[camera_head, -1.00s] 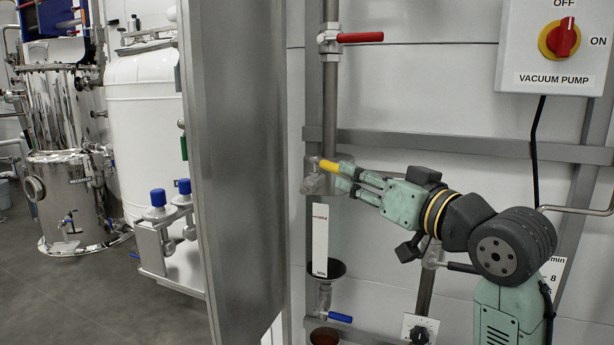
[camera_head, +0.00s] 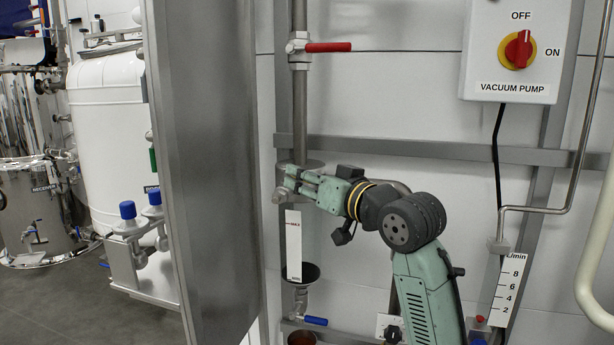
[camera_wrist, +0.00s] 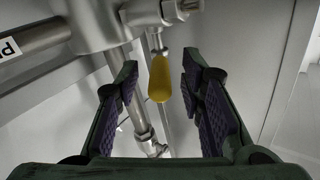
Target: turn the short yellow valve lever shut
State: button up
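The short yellow lever (camera_wrist: 160,78) hangs from a metal valve body (camera_wrist: 110,22) in the wrist view, its tip toward me. My gripper (camera_wrist: 159,68) is open, with one finger on each side of the lever. A gap shows on both sides, so neither finger appears to touch it. In the head view my gripper (camera_head: 287,178) is at the valve on the vertical pipe. I cannot make out the yellow lever there; the fingers seem to hide it.
A grey upright panel (camera_head: 205,170) stands close left of my gripper. The vacuum pump switch box (camera_head: 515,50) is at the upper right.

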jog(key=shift+c, duration=0.2)
grip_shut()
dwell(0.3)
dwell(0.4)
